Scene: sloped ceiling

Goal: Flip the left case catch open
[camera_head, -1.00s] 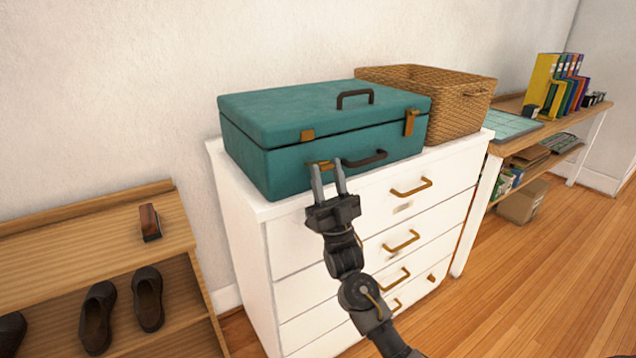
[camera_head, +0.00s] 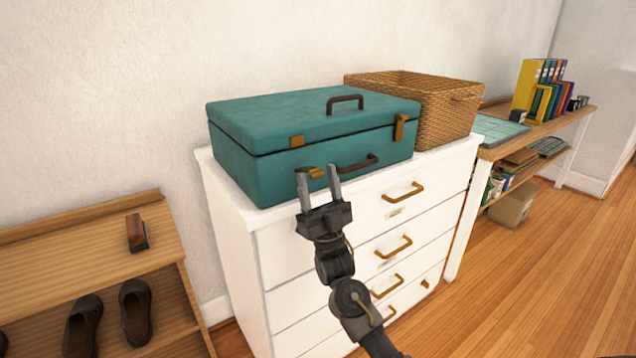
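The teal case (camera_head: 240,175) stands shut on the white drawer cabinet. Its left catch shows as a brass plate (camera_head: 297,141) on the lid edge and a separate brass flap (camera_head: 315,172) lower on the front. The flap does not bridge the lid seam; it appears swung down. The right catch (camera_head: 400,127) spans the seam. My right gripper (camera_head: 318,182) is open in front of the flap, its two fingers apart and pointing up. Nothing shows gripped; whether a fingertip touches the flap I cannot tell. My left gripper is not in view.
A dark front handle (camera_head: 358,165) sits just right of the gripper. A wicker basket (camera_head: 450,115) stands behind the case at right. The white cabinet (camera_head: 235,245) has brass drawer pulls below. A wooden shoe rack (camera_head: 70,250) stands at left.

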